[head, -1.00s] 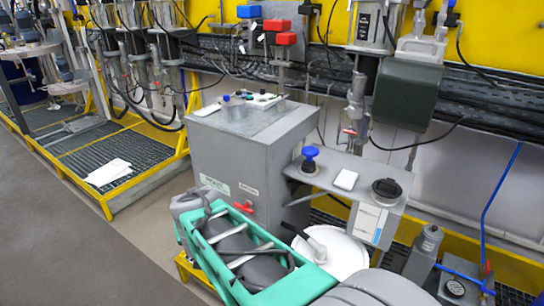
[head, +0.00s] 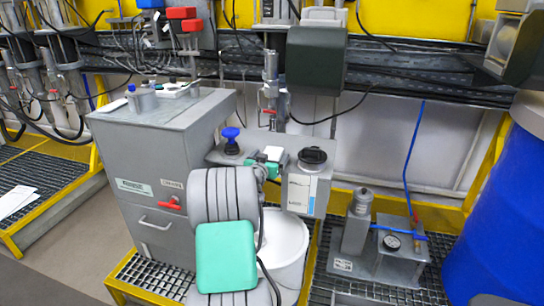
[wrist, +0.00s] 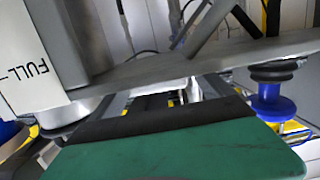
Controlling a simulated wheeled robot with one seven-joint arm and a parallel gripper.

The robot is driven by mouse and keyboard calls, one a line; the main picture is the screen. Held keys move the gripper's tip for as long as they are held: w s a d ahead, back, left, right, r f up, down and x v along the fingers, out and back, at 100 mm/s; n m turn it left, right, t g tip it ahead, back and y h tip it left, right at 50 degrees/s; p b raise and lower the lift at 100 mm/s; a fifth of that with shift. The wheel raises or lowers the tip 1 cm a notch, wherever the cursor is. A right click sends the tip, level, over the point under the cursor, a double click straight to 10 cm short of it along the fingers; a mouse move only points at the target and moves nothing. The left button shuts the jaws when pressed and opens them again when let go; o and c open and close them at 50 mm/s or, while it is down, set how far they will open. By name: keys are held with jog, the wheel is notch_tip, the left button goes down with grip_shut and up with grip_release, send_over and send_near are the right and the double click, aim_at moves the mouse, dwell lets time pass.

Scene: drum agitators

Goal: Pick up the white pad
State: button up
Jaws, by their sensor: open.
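The white pad (head: 273,153) lies on the grey shelf (head: 221,156), between the blue knob (head: 231,139) and the black round cap (head: 312,156). In the head view my gripper (head: 265,162) is at the pad, at the shelf's front edge, and partly covers it. My arm's grey and green links stand in front of the shelf. In the wrist view my gripper (wrist: 165,95) is open, with two grey fingers spread beyond the green housing. The blue knob (wrist: 270,100) shows at right, upside down. I cannot clearly make out the pad there, nor whether the fingers touch it.
A grey cabinet (head: 150,190) with a red handle stands left of the shelf. A white bucket (head: 285,245) is below it. A grey gauge unit (head: 385,255) and a blue drum (head: 500,215) are at right. Bottles (head: 142,100) stand on the cabinet.

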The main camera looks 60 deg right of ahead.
jog(key=shift+d, duration=0.1)
jog(key=shift+c, duration=0.2)
jog(key=c, duration=1.4)
